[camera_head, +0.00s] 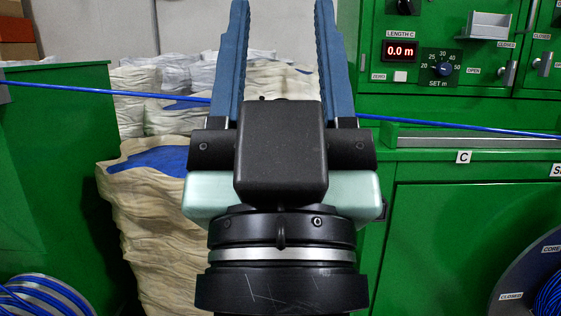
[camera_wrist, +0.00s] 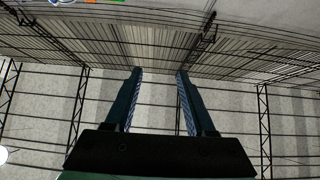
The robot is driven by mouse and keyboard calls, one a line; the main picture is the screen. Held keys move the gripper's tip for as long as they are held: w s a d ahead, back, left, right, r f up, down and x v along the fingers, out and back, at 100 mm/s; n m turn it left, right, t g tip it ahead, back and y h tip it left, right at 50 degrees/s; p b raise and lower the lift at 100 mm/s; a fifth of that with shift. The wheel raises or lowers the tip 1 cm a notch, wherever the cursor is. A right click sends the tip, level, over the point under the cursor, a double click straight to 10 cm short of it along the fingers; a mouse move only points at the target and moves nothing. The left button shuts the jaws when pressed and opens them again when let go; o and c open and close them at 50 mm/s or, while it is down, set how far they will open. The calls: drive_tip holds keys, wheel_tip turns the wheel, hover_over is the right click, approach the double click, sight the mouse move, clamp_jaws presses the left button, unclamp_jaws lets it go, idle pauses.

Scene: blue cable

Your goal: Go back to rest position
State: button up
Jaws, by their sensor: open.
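My gripper (camera_head: 284,30) points upward in the middle of the head view. Its two blue fingers stand wide apart with nothing between them. In the wrist view my gripper (camera_wrist: 159,75) is also open and empty, facing the ceiling beams and roof panels. A blue cable (camera_head: 450,128) runs across the head view from the left edge to the right edge. It passes behind my gripper, which hides its middle part. I cannot tell how far the cable is from the fingers.
A green machine (camera_head: 460,175) with a display reading 0.0 m and a dial fills the right side. A green cabinet (camera_head: 55,170) stands at the left. Stacked pale sacks (camera_head: 150,235) are behind my gripper. Blue cable coils show at both lower corners.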

wheel_tip(320, 180, up, 40)
drive_tip(key=s+p, duration=0.1)
drive_tip(key=p, duration=3.7)
drive_tip(key=shift+s+f, duration=0.1)
drive_tip(key=shift+f, duration=0.05)
drive_tip(key=shift+c, duration=0.4)
